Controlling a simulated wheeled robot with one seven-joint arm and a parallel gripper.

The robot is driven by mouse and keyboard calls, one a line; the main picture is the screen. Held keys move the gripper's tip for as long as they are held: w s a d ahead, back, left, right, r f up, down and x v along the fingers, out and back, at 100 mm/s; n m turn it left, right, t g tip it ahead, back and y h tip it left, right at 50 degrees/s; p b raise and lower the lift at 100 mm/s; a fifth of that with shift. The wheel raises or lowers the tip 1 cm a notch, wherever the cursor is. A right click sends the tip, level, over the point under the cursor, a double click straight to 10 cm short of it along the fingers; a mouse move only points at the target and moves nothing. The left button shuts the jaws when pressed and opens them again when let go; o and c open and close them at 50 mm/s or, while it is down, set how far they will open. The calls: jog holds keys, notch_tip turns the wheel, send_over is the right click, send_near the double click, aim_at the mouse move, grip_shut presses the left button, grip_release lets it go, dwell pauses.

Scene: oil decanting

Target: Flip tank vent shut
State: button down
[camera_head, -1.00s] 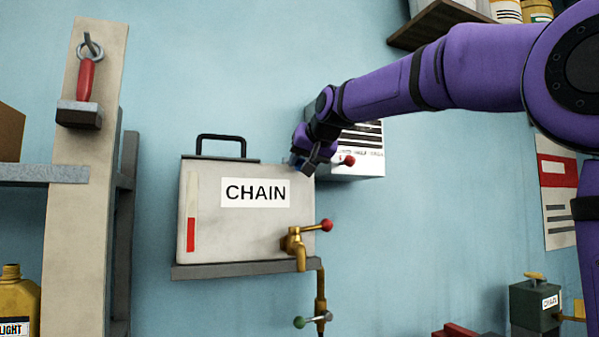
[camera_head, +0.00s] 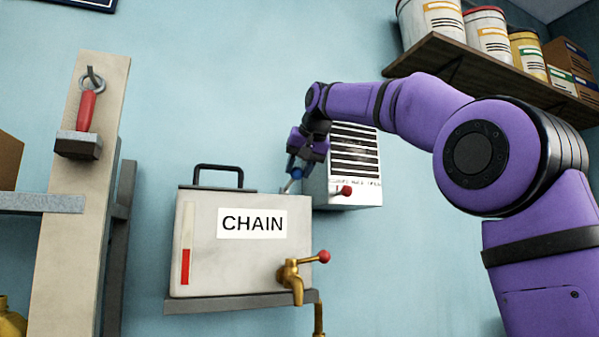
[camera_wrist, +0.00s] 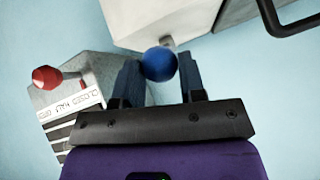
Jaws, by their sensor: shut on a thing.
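The CHAIN tank (camera_head: 190,215) is a pale box on a wall shelf, with a black handle on top. Its vent lever (camera_head: 287,186) stands up at the top right corner, tilted right, with a blue ball knob (camera_wrist: 160,63) at its end. My gripper (camera_head: 297,171) is above that corner, shut on the blue knob. In the wrist view the knob sits between the fingertips of my gripper (camera_wrist: 160,74); the lever's stem shows just behind it. The lever's base is hard to make out.
A grey box with a striped label and a red-knobbed lever (camera_head: 345,191) is close on the right. A brass tap (camera_head: 294,276) with a red knob is on the tank's front. A shelf of cans (camera_head: 440,60) is at upper right. A post (camera_head: 90,200) stands left.

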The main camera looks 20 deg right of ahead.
jog(key=shift+r, duration=0.25)
jog(key=c, duration=0.7)
grip_release()
jog(key=shift+w+f, duration=0.1)
jog(key=shift+w, duration=0.05)
jog(key=v, duration=1)
jog(key=shift+s+r, duration=0.3)
jog(key=s+f+n+g, duration=0.1)
jog(key=s+f, duration=0.8)
jog(key=f, duration=0.6)
jog(key=s+f+n+g, duration=0.1)
jog(key=s+f, duration=0.9)
jog(key=f, duration=0.6)
jog(key=s+d+f+g, duration=0.1)
jog(key=s+f, duration=0.9)
jog(key=f, duration=0.5)
jog(key=shift+s+d+f+n+g+h, duration=0.15)
jog(key=shift+s+f+n+g+h, duration=0.05)
jog(key=shift+f+n+g+h, duration=0.2)
